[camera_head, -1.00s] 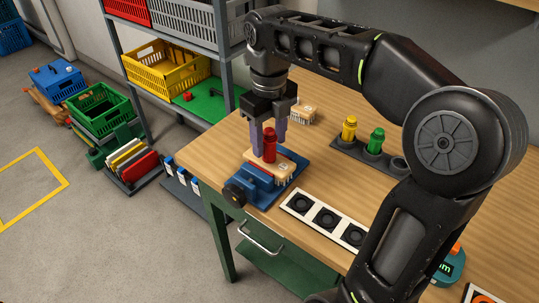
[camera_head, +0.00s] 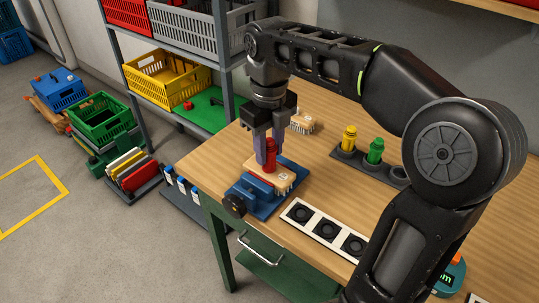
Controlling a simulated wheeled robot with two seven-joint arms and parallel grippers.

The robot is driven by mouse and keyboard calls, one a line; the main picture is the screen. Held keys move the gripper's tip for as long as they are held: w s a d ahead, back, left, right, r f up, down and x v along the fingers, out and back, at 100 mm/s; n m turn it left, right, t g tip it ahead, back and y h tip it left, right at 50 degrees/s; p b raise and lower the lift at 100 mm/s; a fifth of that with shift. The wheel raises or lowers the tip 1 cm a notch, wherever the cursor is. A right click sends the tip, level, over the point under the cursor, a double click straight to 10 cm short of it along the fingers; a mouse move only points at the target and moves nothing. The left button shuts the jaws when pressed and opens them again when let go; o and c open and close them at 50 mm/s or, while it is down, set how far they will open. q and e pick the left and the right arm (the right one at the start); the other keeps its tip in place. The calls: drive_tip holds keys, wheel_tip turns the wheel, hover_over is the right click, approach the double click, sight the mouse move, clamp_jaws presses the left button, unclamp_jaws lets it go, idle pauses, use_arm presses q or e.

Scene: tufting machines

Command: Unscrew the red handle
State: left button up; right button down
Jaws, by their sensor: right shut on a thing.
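The red handle (camera_head: 270,155) stands upright on a pale block (camera_head: 284,179) held in a blue fixture (camera_head: 262,199) with a black knob (camera_head: 234,205), near the table's left edge. My right gripper (camera_head: 267,157) comes down from above, its two purple-grey fingers on either side of the red handle, shut on it. The fingers hide part of the handle, and I cannot tell how far it is turned. My left gripper is not in view.
A yellow handle (camera_head: 349,138) and a green handle (camera_head: 375,151) stand in a dark holder. A white strip with black round sockets (camera_head: 326,222) lies in front. Another pale block (camera_head: 302,122) sits behind my gripper. A shelf with crates (camera_head: 168,78) stands at left.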

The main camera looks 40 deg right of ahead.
drive_tip(key=n+p, duration=0.1)
drive_tip(key=n, duration=0.2)
drive_tip(key=shift+r, duration=0.15)
drive_tip(key=n+p, duration=0.1)
drive_tip(key=n, duration=0.4)
drive_tip(key=shift+n, duration=0.4)
drive_tip(key=n+p, duration=0.1)
drive_tip(key=n, duration=0.7)
drive_tip(key=shift+p, duration=0.4)
drive_tip(key=c, duration=1.2)
unclamp_jaws()
drive_tip(key=shift+o, duration=0.2)
